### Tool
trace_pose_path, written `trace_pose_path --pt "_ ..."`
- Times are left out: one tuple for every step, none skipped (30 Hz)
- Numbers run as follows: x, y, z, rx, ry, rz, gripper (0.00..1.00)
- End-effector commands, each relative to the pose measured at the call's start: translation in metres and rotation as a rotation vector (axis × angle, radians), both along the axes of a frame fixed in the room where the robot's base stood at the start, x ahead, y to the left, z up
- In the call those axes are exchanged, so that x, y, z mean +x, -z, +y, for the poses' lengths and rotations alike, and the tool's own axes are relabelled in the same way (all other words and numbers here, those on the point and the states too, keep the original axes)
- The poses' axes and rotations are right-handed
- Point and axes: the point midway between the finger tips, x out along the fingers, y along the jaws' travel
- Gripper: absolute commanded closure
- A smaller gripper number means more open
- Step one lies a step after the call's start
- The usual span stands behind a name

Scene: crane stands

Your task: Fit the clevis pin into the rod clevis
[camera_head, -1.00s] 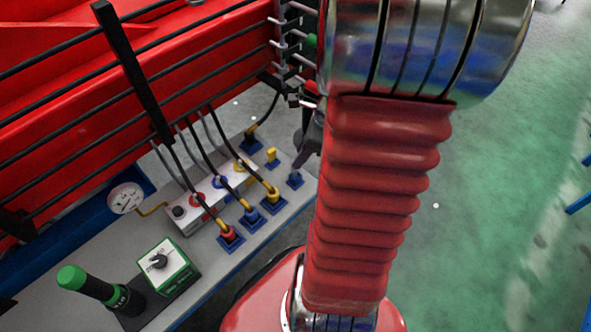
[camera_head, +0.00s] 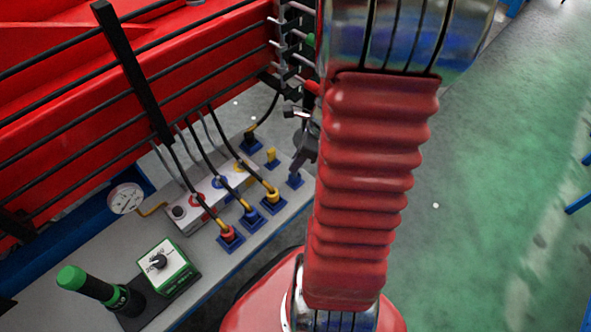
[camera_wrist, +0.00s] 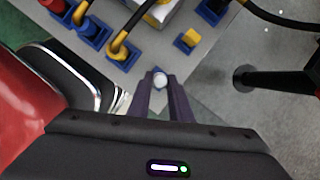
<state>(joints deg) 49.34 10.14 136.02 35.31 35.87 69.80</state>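My gripper (camera_wrist: 161,92) points down over the far right corner of the grey bench, and it also shows in the head view (camera_head: 299,164). Its two fingers are close together and appear shut on a pale round-ended piece, which looks like the clevis pin (camera_wrist: 160,79). The pin's lower part is hidden. A blue holder (camera_head: 295,181) lies just under the fingertips in the head view. A dark rod with a wider end (camera_wrist: 243,81) is right of the fingers in the wrist view. I cannot tell for sure whether it is the rod clevis.
A yellow piece in a blue holder (camera_wrist: 187,40) stands near the fingers. Several hose plugs (camera_head: 249,215) and a white valve block (camera_head: 205,196) fill the bench middle. A red machine body is behind.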

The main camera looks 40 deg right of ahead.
Motion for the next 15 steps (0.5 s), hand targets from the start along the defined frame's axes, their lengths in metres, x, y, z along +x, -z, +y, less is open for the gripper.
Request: trace_pose_path --pt "0.0001 -0.0001 -0.0001 0.0 0.0 0.0 0.91" --pt "0.0001 -0.0001 -0.0001 0.0 0.0 0.0 0.93" --pt "0.0001 -0.0001 -0.0001 0.0 0.0 0.0 0.95" --pt "0.0001 -0.0001 -0.0001 0.0 0.0 0.0 0.98" --pt "0.0001 -0.0001 -0.0001 0.0 0.0 0.0 1.0" --pt "0.0002 -0.0002 0.0 0.0 0.0 0.0 1.0" --pt "0.0002 -0.0002 0.0 0.0 0.0 0.0 1.0" --pt "0.0002 -0.0002 0.0 0.0 0.0 0.0 1.0" --pt "0.0003 -0.0003 -0.0001 0.0 -0.001 0.0 1.0" --pt "0.0003 -0.0004 0.0 -0.001 -0.001 -0.001 1.0" --pt "0.0003 -0.0006 -0.0001 -0.001 -0.001 -0.001 1.0" --pt "0.0004 -0.0012 -0.0001 -0.001 -0.001 -0.001 1.0" --pt "0.0004 -0.0018 -0.0001 -0.001 -0.001 -0.002 1.0" --pt "0.0005 -0.0026 -0.0002 -0.001 -0.001 -0.002 1.0" --pt "0.0005 -0.0039 -0.0001 -0.001 -0.001 -0.002 1.0"
